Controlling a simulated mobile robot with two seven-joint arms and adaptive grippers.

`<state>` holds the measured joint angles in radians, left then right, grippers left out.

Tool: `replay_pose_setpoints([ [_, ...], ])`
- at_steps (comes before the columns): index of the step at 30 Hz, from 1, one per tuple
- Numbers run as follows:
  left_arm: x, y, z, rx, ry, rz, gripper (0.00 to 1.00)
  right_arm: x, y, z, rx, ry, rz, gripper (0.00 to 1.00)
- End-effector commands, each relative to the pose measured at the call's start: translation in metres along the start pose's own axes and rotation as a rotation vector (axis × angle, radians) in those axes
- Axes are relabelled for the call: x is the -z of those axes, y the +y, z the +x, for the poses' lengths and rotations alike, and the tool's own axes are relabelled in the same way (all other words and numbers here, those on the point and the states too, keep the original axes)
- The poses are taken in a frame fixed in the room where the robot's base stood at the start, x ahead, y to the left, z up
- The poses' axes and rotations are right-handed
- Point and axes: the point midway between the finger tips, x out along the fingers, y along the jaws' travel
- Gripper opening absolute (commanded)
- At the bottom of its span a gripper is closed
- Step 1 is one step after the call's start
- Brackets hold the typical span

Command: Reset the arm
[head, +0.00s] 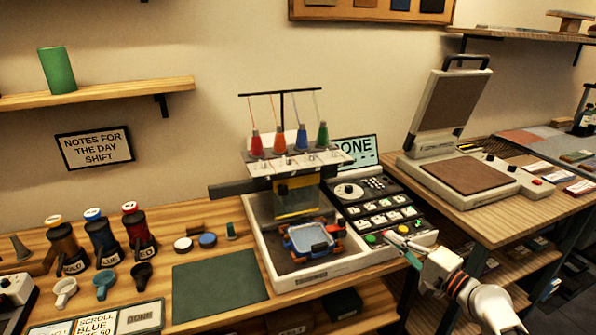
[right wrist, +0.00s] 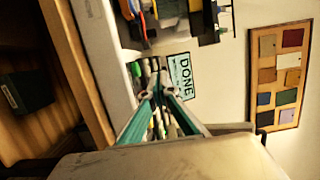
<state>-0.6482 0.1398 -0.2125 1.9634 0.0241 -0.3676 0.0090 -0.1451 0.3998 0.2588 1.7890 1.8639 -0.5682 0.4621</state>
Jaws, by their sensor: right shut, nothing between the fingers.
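My right gripper (head: 400,243) reaches in from the lower right of the head view, on a pale arm. Its teal fingers are shut and hold nothing. They are over the front edge of the machine's control panel (head: 378,207), close to its green and red buttons; I cannot tell whether they touch it. In the right wrist view the fingers (right wrist: 158,94) come together in front of the panel. My left gripper is not in view.
The embroidery machine (head: 296,157) stands left of the panel, with a blue hoop (head: 309,239) at its front. A heat press (head: 464,174) stands on the table at right. A "DONE" sign (head: 362,151) is behind the panel. A green mat (head: 219,284) lies bare at left.

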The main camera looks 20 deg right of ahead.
Motion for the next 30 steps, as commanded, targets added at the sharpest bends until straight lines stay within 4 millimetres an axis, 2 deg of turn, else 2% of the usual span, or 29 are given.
replay_pose_setpoints([
  [4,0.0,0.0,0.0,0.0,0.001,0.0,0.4,-0.009,0.015,-0.002,-0.033,-0.002,-0.039,0.0],
  [8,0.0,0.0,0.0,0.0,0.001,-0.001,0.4,-0.036,0.061,-0.01,-0.131,-0.015,-0.174,0.0],
  [12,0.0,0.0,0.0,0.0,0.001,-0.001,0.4,-0.076,0.121,-0.029,-0.265,-0.054,-0.398,0.0],
  [15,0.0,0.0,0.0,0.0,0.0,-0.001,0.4,-0.107,0.16,-0.046,-0.347,-0.096,-0.572,0.0],
  [21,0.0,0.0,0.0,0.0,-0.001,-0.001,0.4,-0.17,0.218,-0.088,-0.469,-0.209,-0.937,0.0],
  [25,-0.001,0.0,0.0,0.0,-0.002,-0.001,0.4,-0.211,0.242,-0.115,-0.509,-0.293,-1.175,0.0],
  [30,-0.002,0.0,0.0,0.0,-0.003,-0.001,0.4,-0.255,0.255,-0.142,-0.52,-0.387,-1.44,0.0],
])
